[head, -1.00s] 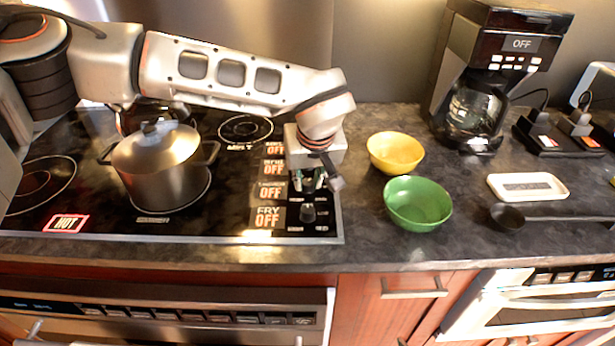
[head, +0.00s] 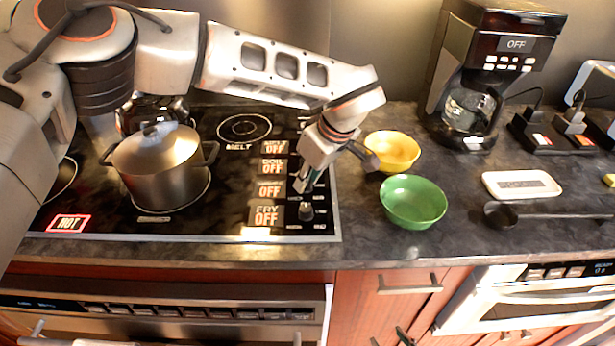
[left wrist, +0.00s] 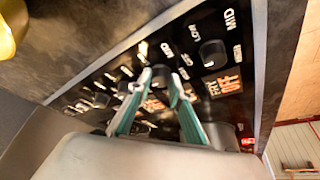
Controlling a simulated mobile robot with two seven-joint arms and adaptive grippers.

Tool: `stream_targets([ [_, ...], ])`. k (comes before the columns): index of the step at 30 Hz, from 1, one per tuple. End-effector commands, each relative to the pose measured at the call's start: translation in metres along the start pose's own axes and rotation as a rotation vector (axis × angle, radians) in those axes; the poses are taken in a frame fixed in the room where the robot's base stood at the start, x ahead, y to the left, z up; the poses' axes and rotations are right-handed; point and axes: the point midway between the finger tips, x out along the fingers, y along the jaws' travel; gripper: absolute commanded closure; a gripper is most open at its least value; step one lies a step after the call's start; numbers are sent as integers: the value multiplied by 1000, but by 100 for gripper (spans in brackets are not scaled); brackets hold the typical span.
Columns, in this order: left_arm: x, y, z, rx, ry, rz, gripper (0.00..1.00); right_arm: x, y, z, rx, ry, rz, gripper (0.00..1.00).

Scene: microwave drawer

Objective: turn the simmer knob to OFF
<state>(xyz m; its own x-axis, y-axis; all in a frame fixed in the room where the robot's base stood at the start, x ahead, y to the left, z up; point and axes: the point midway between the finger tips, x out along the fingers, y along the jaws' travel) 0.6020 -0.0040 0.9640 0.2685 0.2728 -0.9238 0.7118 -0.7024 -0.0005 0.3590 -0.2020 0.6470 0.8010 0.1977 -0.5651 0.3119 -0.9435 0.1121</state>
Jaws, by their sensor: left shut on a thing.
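The simmer knob (left wrist: 161,77) is a small dark knob on the black cooktop's control strip, the neighbour of the fry knob (left wrist: 212,54). My left gripper (left wrist: 161,75) has its two teal fingers on either side of the simmer knob, shut on it. In the head view my left gripper (head: 303,186) reaches down to the strip and hides most of this knob. The lit simmer label (head: 270,190) beside it reads OFF. The fry label (head: 266,214) also reads OFF. What seems to be my right gripper (head: 404,336) shows only as dark tips at the bottom edge.
A lidded steel pot (head: 160,170) stands on a burner, near a lit HOT sign (head: 69,223). A yellow bowl (head: 393,151) and a green bowl (head: 413,203) stand close right of my left wrist. A coffee maker (head: 490,75) and ladle (head: 500,215) are further right.

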Motion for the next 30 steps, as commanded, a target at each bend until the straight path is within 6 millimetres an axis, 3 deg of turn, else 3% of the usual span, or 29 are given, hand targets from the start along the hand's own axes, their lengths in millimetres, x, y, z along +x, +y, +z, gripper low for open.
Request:
stream_targets([
  [13, 0, 0, 0, -10, 0, -3, 100, 0, 0, 3, 0, -5, -1, 60],
  [14, 0, 0, 0, -10, 0, -2, 72, 0, 0, 3, 0, -5, -1, 60],
  [15, 0, 0, 0, -10, 0, -3, 63, 0, 0, 3, 0, -5, -1, 60],
  [30, 0, 0, 0, -8, 0, -3, 63, 0, 1, 0, -2, -1, 1, 60],
])
